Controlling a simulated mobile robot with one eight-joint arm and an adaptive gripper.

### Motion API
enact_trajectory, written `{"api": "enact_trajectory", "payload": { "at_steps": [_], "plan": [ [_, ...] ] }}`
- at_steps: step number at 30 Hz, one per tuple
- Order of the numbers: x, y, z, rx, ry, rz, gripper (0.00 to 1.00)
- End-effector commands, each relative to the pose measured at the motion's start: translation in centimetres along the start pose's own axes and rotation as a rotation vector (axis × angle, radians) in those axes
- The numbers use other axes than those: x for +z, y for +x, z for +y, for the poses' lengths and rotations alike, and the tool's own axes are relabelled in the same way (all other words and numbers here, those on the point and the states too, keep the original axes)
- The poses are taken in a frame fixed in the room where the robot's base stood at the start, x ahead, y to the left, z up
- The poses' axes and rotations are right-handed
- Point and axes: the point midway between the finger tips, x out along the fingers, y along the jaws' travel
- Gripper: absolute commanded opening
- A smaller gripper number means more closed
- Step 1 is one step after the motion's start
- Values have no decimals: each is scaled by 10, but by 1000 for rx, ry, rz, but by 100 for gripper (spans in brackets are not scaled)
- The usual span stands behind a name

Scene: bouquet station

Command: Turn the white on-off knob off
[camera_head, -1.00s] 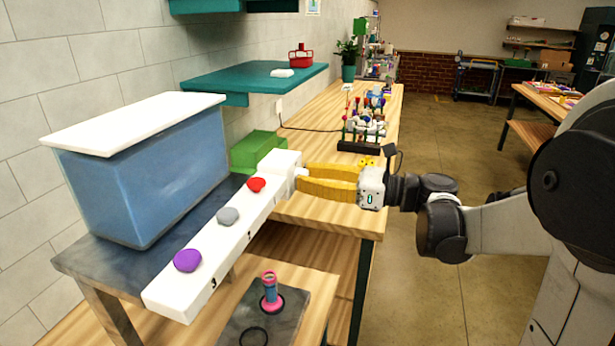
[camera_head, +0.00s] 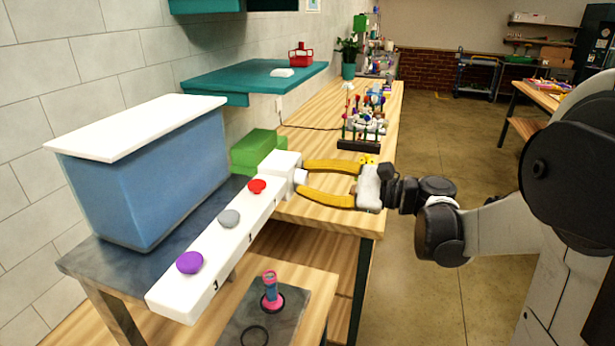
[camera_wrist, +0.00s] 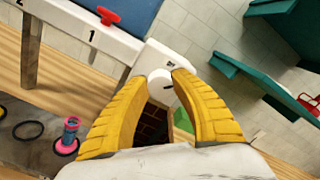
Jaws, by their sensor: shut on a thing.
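The white on-off knob (camera_head: 300,177) sits on the end face of a white box at the far end of a long white control bar (camera_head: 236,232). In the wrist view the white knob (camera_wrist: 160,88) is a round disc with a short dark mark near its right side. My gripper (camera_head: 303,176) has its two yellow fingers closed around the knob, one on each side. In the wrist view my gripper (camera_wrist: 168,78) holds the knob between its fingertips, which cover part of its rim.
Red (camera_head: 257,186), grey (camera_head: 229,218) and purple (camera_head: 190,262) knobs sit on the bar's top. A blue tank (camera_head: 150,185) with a white lid stands behind it. A green box (camera_head: 257,147) is close beyond the gripper. A pink-and-blue object (camera_head: 270,290) stands on the lower shelf.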

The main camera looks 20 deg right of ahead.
Motion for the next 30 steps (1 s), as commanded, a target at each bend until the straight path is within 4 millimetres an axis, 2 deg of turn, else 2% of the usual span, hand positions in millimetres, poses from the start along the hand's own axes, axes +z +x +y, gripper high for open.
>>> {"api": "enact_trajectory", "payload": {
  "at_steps": [18, 30],
  "plan": [
    [0, 0, 1, -1, -567, -1, 0],
    [-1, 0, 2, -2, -804, -1, 0]
  ]
}}
